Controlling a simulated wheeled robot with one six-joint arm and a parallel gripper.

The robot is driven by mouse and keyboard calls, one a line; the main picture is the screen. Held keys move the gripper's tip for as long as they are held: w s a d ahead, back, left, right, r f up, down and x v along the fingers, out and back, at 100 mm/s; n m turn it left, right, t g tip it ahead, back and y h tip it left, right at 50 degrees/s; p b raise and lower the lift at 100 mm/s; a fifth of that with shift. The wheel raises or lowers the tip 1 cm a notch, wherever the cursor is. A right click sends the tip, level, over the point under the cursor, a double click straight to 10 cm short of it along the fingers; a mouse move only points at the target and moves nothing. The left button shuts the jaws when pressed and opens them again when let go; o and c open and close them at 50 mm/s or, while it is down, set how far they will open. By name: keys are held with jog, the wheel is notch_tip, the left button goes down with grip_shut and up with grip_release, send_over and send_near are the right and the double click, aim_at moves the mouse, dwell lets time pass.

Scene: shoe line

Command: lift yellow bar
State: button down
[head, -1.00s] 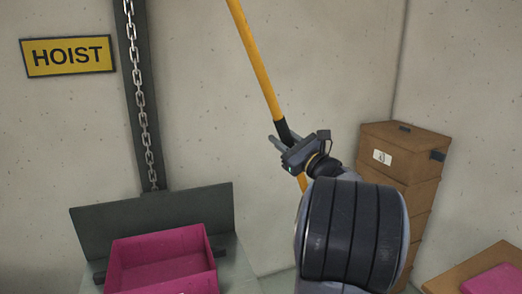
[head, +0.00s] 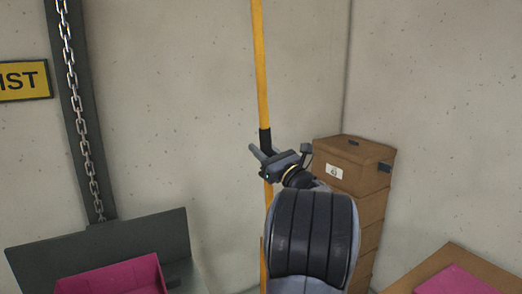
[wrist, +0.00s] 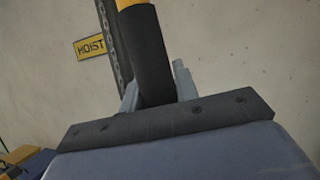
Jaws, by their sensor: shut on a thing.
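The yellow bar (head: 259,70) is a long thin pole with a black grip section (head: 265,141). It stands nearly upright in the head view, and its top runs out of the frame. My gripper (head: 261,158) is shut on the bar at the black section. In the wrist view the black section (wrist: 151,55) passes between the two grey fingers, with a bit of yellow above it. Lower down, a short yellow stretch shows beside my arm; my arm hides part of the bar, and its lower end cannot be seen.
A stack of brown boxes (head: 352,165) stands to the right behind my arm. A magenta bin (head: 115,277) sits on a dark-backed stand (head: 150,240) at lower left. A chain (head: 80,120) hangs by a yellow HOIST sign (head: 22,80). A brown surface with a magenta item (head: 455,281) is at lower right.

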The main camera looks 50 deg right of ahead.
jog(key=shift+f, duration=0.15)
jog(key=c, duration=1.1)
grip_release()
jog(key=b+v, duration=0.3)
jog(key=v, duration=0.7)
jog(key=shift+s+b, duration=0.4)
jog(key=shift+w, duration=0.1)
jog(key=p+x, duration=0.3)
jog(key=x, duration=0.7)
jog(key=shift+w+a+p, duration=0.35)
jog(key=shift+w, duration=0.1)
